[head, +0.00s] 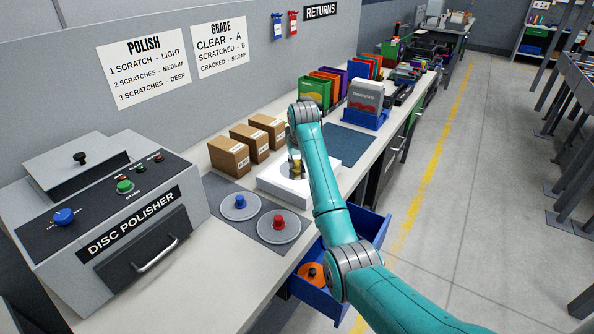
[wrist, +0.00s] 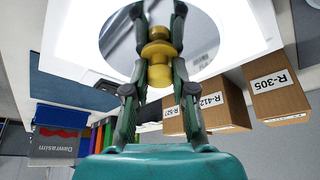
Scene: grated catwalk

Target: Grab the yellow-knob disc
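The yellow-knob disc (wrist: 207,42) is a shiny, mirror-like disc on a white surface in the wrist view. Its yellow knob (wrist: 158,50) stands at the disc's middle. My gripper (wrist: 160,68) has a finger on each side of the knob, and the fingers look shut on it. The disc seems to mirror the knob and fingers. In the head view the knob (head: 296,170) shows under my gripper, over the white tray (head: 268,183). My arm hides most of the disc there. I cannot tell whether the disc is raised.
Blue-knob (head: 240,207) and red-knob (head: 279,228) discs lie on a grey mat at front left. Several cardboard boxes (head: 229,157) stand behind the tray. The disc polisher (head: 110,215) is at left. An open blue drawer (head: 330,300) holds an orange disc (head: 312,273).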

